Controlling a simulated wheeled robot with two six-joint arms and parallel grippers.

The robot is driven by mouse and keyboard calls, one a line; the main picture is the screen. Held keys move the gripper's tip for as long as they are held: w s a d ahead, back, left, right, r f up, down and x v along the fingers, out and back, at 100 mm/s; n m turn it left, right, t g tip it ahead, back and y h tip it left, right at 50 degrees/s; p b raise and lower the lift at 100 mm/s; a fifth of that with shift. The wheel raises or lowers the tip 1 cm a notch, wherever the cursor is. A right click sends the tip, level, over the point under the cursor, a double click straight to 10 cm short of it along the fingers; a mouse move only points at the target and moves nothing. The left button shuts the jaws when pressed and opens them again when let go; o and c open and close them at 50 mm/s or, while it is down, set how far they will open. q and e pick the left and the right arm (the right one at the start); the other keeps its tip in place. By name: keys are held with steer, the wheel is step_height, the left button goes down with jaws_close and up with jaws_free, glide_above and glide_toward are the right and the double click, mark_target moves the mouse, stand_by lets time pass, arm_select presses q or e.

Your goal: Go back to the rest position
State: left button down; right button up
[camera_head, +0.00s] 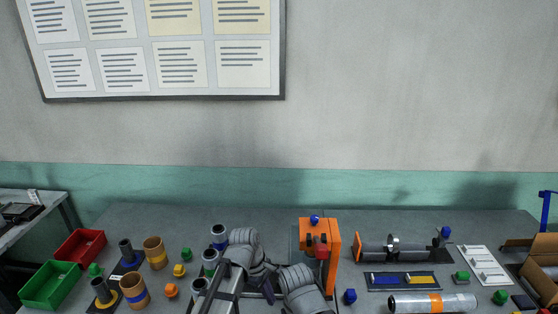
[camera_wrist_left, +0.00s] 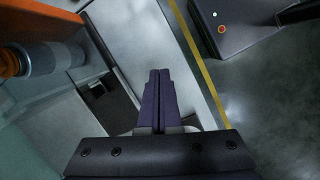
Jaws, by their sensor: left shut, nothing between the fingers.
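My left gripper (camera_head: 268,292) shows at the bottom middle of the head view, with its grey arm links around it. It is to the left of the orange stand (camera_head: 333,258) of the winder. In the left wrist view its two dark fingers (camera_wrist_left: 158,80) are together, with nothing between them. My right gripper is not in view. My arm hides part of the table in front of the stand.
Red bin (camera_head: 80,246) and green bin (camera_head: 50,284) stand on the table's left, near spools and coloured knobs. A spindle fixture (camera_head: 393,249), a blue-yellow tray (camera_head: 403,281) and a silver roll (camera_head: 432,303) lie right. An open cardboard box (camera_head: 541,268) is at the far right.

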arm_select(q)
steer(key=s+a+m+y, duration=0.3)
steer(key=s+m, duration=0.8)
steer(key=m, duration=0.5)
steer(key=shift+s+a+f+y, duration=0.15)
steer(key=shift+s+f+y, duration=0.2)
steer(key=shift+y, duration=0.45)
